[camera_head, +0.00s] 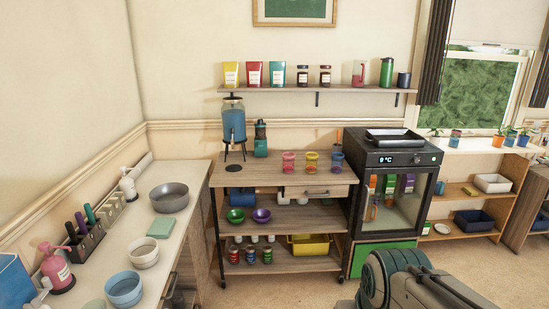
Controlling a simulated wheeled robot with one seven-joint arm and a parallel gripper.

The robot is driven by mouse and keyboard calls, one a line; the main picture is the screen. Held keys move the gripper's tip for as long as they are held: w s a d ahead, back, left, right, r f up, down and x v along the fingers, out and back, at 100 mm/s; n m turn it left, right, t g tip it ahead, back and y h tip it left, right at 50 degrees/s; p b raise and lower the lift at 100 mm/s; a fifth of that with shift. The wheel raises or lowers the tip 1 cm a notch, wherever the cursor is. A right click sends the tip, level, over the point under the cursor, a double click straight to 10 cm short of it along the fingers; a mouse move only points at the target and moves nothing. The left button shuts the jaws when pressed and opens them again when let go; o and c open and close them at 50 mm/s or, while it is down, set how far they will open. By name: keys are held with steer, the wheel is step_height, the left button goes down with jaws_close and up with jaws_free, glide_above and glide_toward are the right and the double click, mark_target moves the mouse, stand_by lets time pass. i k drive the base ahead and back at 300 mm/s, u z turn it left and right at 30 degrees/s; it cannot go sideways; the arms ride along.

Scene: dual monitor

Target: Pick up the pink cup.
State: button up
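A pink cup (289,163) stands upright on the wooden top of the cart (262,176), left of two other cups. The three cups are close together but look apart. Part of my arm shows at the lower right, well in front of the cart and below the cups in the picture. My gripper's fingers do not show.
A blue drink dispenser (233,124) and a small teal machine (261,140) stand left of the cups. A wall shelf (330,89) hangs above. A black mini fridge (395,160) stands at the right, a counter (134,230) at the left. Floor in front is clear.

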mark_target(288, 163)
steer(key=u, duration=0.1)
steer(key=i, duration=3.3)
steer(key=z, duration=0.05)
